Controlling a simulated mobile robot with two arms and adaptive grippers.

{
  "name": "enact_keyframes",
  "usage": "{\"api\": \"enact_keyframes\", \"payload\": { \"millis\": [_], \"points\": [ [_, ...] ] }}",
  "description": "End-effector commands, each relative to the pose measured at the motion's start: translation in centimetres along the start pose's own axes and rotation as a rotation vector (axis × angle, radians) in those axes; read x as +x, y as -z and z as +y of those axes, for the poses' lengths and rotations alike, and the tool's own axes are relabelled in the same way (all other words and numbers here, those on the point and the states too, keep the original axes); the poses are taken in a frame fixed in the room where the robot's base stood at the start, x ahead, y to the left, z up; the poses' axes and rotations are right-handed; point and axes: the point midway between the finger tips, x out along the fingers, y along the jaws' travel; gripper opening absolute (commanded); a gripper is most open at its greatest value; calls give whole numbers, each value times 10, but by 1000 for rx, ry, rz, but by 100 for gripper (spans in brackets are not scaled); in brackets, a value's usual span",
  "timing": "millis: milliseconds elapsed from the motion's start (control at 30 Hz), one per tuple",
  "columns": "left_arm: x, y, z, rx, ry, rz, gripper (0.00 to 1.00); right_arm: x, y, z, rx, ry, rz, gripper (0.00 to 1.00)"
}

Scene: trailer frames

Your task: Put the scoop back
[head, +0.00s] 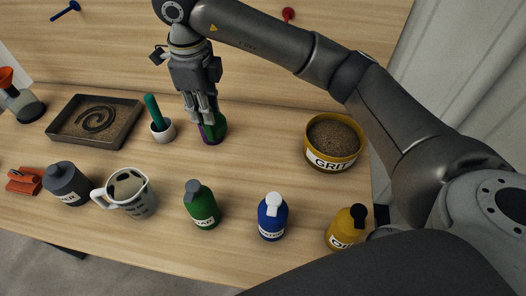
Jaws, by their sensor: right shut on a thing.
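My right gripper (205,114) points down over the back middle of the table in the head view. It is shut on a green and purple thing (213,131), whose shape is partly hidden by the fingers; I cannot tell if this is the scoop. It is low, at or close to the table top. Left of it a green handle (153,108) stands upright in a small white pot (163,131); its lower end is hidden in the pot. A yellow tub marked GRIT (331,160) holds grey-brown grains at the right. My left gripper is not in view.
A dark tray (128,138) of sand stands back left. Along the front stand a grey bottle (67,188), a patterned jug (138,203), and green (202,208), blue (272,222) and yellow (344,232) bottles. A wooden back panel (130,50) rises behind.

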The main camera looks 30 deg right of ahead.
Motion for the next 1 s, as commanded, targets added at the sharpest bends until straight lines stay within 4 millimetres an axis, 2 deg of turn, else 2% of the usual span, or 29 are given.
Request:
{"api": "enact_keyframes", "payload": {
  "millis": [33,100,233,367,467,767,1000],
  "points": [
    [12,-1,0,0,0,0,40,12,0,0,0,0,0,0],
    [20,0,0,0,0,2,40,20,0,0,0,0,0,0],
    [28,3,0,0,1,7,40,28,0,0,0,0,0,0],
    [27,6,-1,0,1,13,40,32,5,-3,2,-2,1,0],
    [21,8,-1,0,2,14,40,38,19,-13,5,-3,3,0],
    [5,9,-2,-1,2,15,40,70,76,-55,6,-5,4,0],
    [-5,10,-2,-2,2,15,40,108,100,-73,3,-2,3,0]
  ]
}}
